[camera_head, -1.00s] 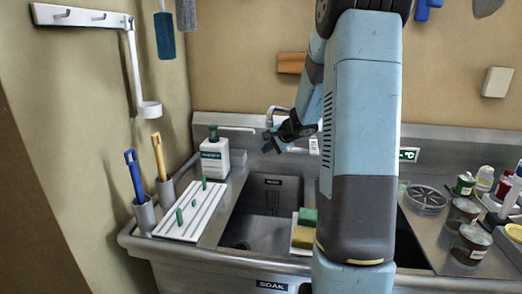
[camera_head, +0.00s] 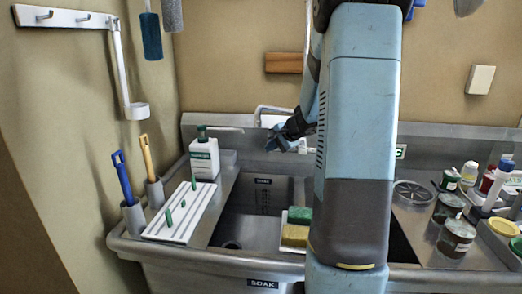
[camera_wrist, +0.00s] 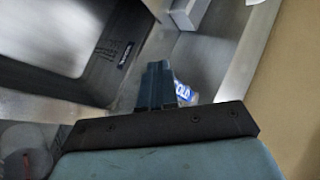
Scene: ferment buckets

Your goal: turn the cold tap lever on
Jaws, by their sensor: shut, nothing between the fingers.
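My gripper (camera_head: 283,140) is shut and empty, in front of the back wall of the sink, beside the tap. In the wrist view its blue-grey fingers (camera_wrist: 157,72) are together. A blue-and-white lettered piece (camera_wrist: 182,91), which looks like the cold tap lever's label, shows just right of the fingers and is partly hidden by them. I cannot tell whether they touch. The metal tap spout (camera_head: 272,108) rises behind my gripper in the head view. The lever itself is not clear there, as my arm covers that area.
The steel sink (camera_head: 185,257) is below, with a green and yellow sponge (camera_head: 297,225) on its divider. A soap bottle (camera_head: 204,158) and white rack (camera_head: 180,215) stand left. Several jars (camera_head: 457,238) and bottles crowd the right ledge. A wooden block (camera_head: 284,62) is on the wall.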

